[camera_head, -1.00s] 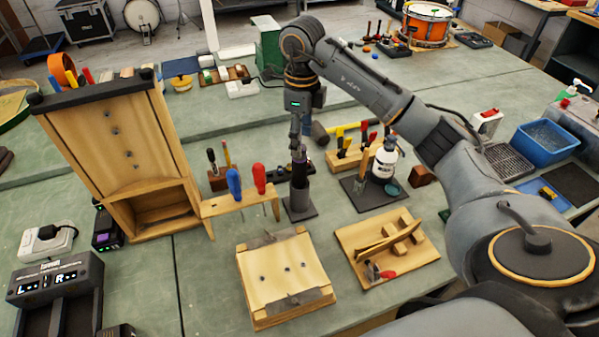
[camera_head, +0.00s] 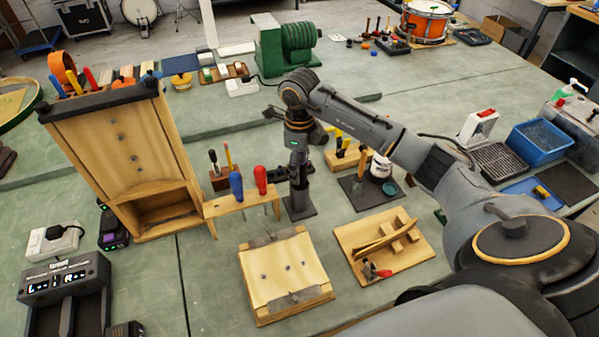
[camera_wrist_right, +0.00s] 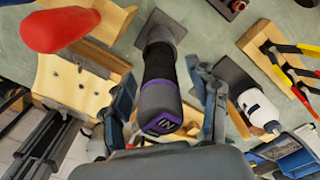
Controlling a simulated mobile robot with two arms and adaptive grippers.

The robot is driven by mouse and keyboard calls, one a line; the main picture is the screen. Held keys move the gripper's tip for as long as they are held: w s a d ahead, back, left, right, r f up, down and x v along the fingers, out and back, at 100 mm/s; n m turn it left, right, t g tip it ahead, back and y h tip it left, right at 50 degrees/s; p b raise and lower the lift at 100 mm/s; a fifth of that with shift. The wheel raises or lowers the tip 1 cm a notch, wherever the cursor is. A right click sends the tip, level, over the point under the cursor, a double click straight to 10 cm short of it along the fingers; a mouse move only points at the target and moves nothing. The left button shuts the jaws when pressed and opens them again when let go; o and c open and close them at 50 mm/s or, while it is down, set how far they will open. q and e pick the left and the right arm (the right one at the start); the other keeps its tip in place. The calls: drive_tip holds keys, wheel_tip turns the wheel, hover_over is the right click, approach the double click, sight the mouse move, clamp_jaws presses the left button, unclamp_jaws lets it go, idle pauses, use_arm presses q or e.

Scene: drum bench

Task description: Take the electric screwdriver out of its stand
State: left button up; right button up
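The electric screwdriver, dark with a purple ring, stands upright in its stand (camera_head: 300,212), which has a dark square base. In the right wrist view the screwdriver (camera_wrist_right: 160,92) points its labelled end at the camera, and its lower part is in the stand's dark sleeve (camera_wrist_right: 158,45). My right gripper (camera_head: 299,168) is over the screwdriver from above and hides most of it in the head view. In the wrist view its two fingers (camera_wrist_right: 162,75) are spread on either side of the screwdriver, with a visible gap at each side. My left gripper is not in view.
A wooden rack with a blue-handled (camera_head: 236,185) and a red-handled screwdriver (camera_head: 261,180) stands close on the left. A white bottle (camera_head: 381,168) and a pliers block (camera_head: 345,160) stand on the right. A wooden board (camera_head: 286,272) lies in front.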

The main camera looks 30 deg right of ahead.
clamp_jaws()
drive_tip(key=shift+w+r, duration=0.1)
drive_tip(key=shift+r, duration=0.05)
wheel_tip(320, 180, up, 8)
drive_tip(key=b, duration=0.2)
drive_tip(key=shift+r+b, duration=0.25)
drive_tip(key=shift+b, duration=0.05)
drive_tip(key=shift+r, duration=0.8)
